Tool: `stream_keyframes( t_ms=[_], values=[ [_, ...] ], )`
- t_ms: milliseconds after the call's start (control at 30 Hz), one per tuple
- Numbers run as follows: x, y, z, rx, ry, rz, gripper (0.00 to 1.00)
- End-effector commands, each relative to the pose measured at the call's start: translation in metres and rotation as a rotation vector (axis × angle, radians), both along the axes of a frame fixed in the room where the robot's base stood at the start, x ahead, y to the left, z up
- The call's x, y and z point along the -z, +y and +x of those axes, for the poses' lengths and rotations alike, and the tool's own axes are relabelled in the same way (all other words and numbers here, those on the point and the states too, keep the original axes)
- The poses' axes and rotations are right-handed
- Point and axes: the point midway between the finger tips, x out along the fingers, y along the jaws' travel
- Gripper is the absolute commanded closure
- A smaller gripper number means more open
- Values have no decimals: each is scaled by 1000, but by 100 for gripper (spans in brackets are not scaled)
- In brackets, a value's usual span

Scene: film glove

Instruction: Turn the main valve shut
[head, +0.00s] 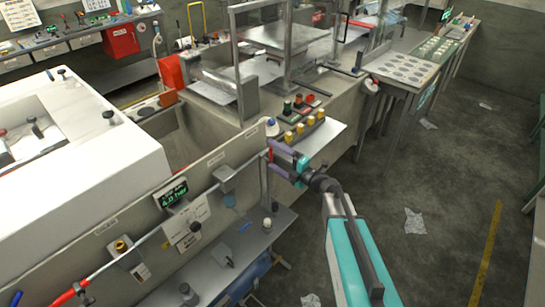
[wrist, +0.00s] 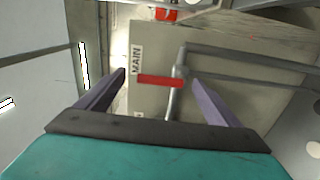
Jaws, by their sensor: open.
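The main valve's red lever (wrist: 160,81) shows in the wrist view beside a label reading MAIN (wrist: 137,61). The lever lies level in the picture, with its right end at a grey pipe (wrist: 173,103). My gripper (wrist: 158,78) is open, with one purple finger on each side of the lever. I see gaps between the lever and both fingers; its depth relative to the fingertips is hard to tell. In the head view my gripper (head: 274,159) is at the right end of the long panel, and the lever is mostly hidden there.
A grey panel (head: 150,225) with a small green display (head: 174,194) and a pipe runs left of my gripper. A control box with yellow buttons (head: 299,131) stands just behind it. A low shelf (head: 240,245) lies below. The floor (head: 400,180) to the right is mostly open.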

Motion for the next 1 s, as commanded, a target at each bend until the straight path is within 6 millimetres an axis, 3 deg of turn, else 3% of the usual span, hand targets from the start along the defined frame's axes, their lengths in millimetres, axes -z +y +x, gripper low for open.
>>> stream_keyframes(
  t_ms=[700, 1000],
  values=[
    [1, -65, -65, 1, -1, 1, 14],
    [-1, -79, -79, -2, 0, 0, 14]
  ],
)
